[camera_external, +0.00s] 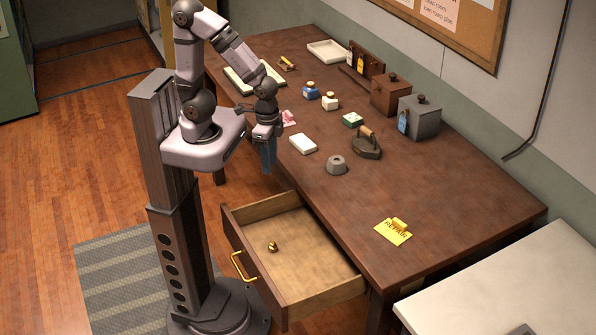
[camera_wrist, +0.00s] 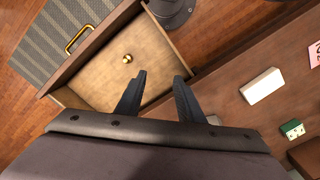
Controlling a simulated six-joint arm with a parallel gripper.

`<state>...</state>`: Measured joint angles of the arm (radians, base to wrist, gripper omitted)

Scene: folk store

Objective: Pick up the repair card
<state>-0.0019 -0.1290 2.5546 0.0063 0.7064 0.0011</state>
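The repair card (camera_external: 393,232) is yellow, with dark lettering that reads REPAIR and a raised yellow piece at its upper edge. It lies flat on the brown table near its right end in the external view. It does not show in the wrist view. My gripper (camera_external: 268,158) points down by the table's front edge, well to the left of the card and apart from it. In the wrist view my gripper (camera_wrist: 158,95) has its two fingers spread, with nothing between them.
An open drawer (camera_external: 337,290) with a small brass knob (camera_external: 272,246) inside juts from the table front. A grey ring (camera_external: 337,165), an iron (camera_external: 366,145) and a white block (camera_external: 303,144) stand between my gripper and the card. The tabletop around the card is clear.

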